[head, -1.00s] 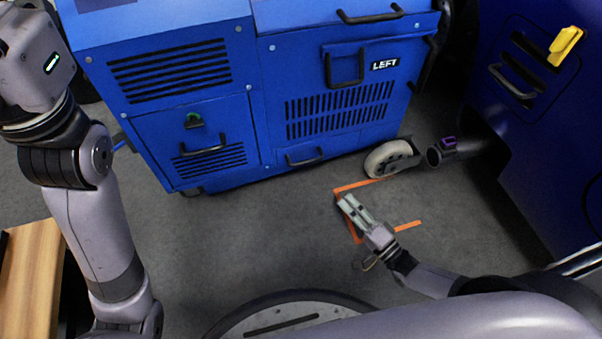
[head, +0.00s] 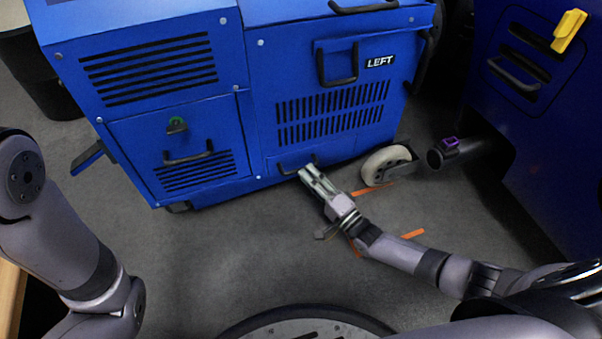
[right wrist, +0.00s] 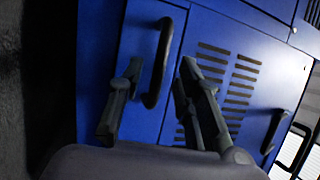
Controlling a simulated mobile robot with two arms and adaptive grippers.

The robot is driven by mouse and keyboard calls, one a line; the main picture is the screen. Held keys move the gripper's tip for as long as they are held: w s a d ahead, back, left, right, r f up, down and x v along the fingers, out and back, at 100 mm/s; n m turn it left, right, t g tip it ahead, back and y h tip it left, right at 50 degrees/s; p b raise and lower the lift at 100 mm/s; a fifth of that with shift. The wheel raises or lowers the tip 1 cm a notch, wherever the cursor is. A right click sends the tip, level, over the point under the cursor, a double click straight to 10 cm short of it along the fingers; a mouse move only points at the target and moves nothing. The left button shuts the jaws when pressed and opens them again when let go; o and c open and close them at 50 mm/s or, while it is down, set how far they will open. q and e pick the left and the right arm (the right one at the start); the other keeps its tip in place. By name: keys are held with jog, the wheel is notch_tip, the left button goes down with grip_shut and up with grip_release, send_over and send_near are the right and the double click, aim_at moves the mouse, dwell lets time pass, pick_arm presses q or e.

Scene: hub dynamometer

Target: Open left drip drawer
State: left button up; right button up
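The blue dynamometer cabinet (head: 262,130) carries a white LEFT label (head: 380,62). The low drip drawer is at the bottom of its front, with a black bar handle (head: 290,166). The drawer front looks flush with the cabinet. My right gripper (head: 306,172) is at that handle in the head view and covers part of it. In the right wrist view my right gripper (right wrist: 160,95) is open, and the handle (right wrist: 160,62) shows between its two fingers, nearer the left one. I cannot tell whether they touch. My left gripper is out of view; only its arm shows.
A caster wheel (head: 388,165) stands right of the drawer. A dark pipe with a purple clamp (head: 449,146) juts from the blue machine at right. Another panel with a handle (head: 188,157) is left of the drawer. Orange tape (head: 412,234) marks the open floor in front.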

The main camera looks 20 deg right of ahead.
jog(key=shift+b+x, duration=0.5)
jog(key=shift+x, duration=1.35)
jog(key=shift+c, duration=0.3)
grip_shut()
